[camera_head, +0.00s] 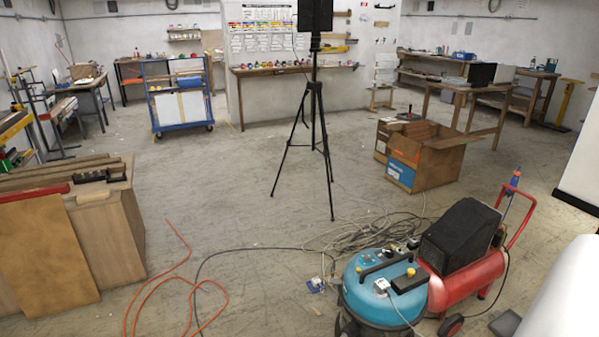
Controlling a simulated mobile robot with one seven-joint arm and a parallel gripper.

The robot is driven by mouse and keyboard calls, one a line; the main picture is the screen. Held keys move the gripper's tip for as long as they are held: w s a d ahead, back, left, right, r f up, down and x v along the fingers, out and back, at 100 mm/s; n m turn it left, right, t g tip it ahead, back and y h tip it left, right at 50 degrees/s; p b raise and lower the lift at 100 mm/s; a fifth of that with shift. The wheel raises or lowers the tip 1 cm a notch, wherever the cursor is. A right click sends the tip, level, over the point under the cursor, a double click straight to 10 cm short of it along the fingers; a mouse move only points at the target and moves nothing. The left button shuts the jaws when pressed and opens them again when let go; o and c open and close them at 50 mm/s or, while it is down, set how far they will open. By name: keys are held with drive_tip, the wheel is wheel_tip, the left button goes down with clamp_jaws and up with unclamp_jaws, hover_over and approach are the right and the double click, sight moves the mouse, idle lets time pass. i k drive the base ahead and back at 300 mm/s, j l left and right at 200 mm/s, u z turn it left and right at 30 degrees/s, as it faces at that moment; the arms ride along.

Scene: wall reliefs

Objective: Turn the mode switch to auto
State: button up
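I cannot make out a mode switch or an auto mark anywhere in this view. A blue shop vacuum (384,285) stands on the floor at the lower right. Small knobs and fittings show on its top, too small to read. My gripper is not in view.
A red compressor (467,286) stands beside the vacuum, with tangled cables (372,232) behind it. A black tripod (314,140) stands mid-room. An open cardboard box (428,158), a blue cart (178,97) and a wooden cabinet (105,235) stand around. Open floor lies left of the tripod.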

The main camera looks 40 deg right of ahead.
sight(389, 253)
drive_tip(key=i+z, duration=0.4)
drive_tip(key=i+j+z, duration=0.3)
drive_tip(key=i+z, duration=0.15)
drive_tip(key=i+j+z, duration=0.1)
drive_tip(key=i+z, duration=0.15)
drive_tip(key=z, duration=0.15)
drive_tip(key=i+j+z, duration=0.15)
drive_tip(key=z, duration=0.3)
drive_tip(key=i+j+z, duration=0.25)
drive_tip(key=z, duration=0.15)
drive_tip(key=i+j+z, duration=0.15)
drive_tip(key=j+z, duration=0.25)
drive_tip(key=i+j+z, duration=0.1)
drive_tip(key=j+z, duration=0.15)
drive_tip(key=z, duration=0.15)
drive_tip(key=i+j+z, duration=0.1)
drive_tip(key=j+z, duration=0.45)
drive_tip(key=j, duration=0.25)
drive_tip(key=i, duration=0.05)
